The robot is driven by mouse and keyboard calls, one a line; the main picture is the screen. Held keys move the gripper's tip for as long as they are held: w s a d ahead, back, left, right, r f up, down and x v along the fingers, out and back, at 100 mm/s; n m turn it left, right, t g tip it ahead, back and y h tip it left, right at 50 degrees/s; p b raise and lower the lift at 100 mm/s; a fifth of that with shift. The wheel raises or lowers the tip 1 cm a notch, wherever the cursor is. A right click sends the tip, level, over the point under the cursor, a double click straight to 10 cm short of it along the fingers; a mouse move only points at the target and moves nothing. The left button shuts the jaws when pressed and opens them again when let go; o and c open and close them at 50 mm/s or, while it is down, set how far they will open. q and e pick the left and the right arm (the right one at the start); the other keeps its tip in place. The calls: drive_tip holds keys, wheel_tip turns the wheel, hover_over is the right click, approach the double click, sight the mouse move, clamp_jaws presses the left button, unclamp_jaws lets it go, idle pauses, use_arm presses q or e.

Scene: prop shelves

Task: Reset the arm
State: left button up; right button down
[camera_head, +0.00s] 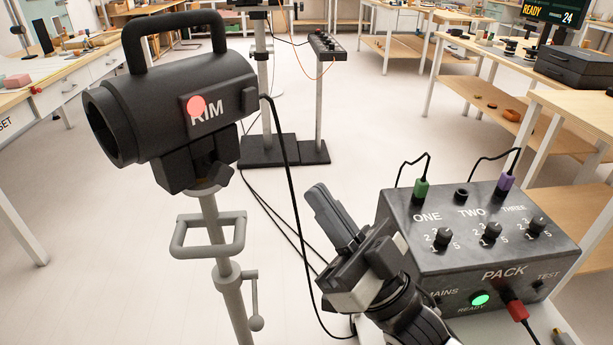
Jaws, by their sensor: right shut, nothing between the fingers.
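My right gripper (326,200) is in the lower middle, its fingers closed together and empty, pointing up and to the left. It is in front of the left side of the grey PACK box (470,245); I cannot tell whether they touch. The box has knobs under ONE, TWO and THREE, a green plug at ONE, a purple plug at THREE and an empty socket at TWO. A green READY light glows beside a red plug. The black RIM lamp (165,105) stands on a grey stand at the left, with a red light on its side. My left gripper is out of view.
A black cable (285,165) hangs from the lamp to the floor between lamp and gripper. A second stand with a black base (285,150) is behind. Wooden benches line both sides; a black case (578,65) sits on the right one. The middle floor is mostly clear.

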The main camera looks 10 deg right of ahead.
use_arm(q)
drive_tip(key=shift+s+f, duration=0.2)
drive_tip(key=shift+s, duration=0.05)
use_arm(e)
drive_tip(key=shift+s+d+f, duration=0.2)
drive_tip(key=shift+s+f, duration=0.05)
drive_tip(key=shift+f, duration=0.25)
drive_tip(key=shift+f, duration=0.1)
wheel_tip(320, 180, down, 15)
drive_tip(key=d+m+g+h+p, duration=0.3)
drive_tip(key=m+h, duration=0.3)
drive_tip(key=h, duration=0.5)
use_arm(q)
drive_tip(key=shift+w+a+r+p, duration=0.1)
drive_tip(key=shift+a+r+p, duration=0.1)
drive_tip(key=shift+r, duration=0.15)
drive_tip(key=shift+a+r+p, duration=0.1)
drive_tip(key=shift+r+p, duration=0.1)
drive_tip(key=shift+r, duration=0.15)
use_arm(e)
drive_tip(key=s+d+f+g+h, duration=0.2)
drive_tip(key=s+f+g, duration=0.4)
drive_tip(key=f, duration=0.5)
drive_tip(key=shift+s+d+h, duration=0.35)
drive_tip(key=shift+s+h, duration=0.3)
drive_tip(key=shift+h, duration=0.05)
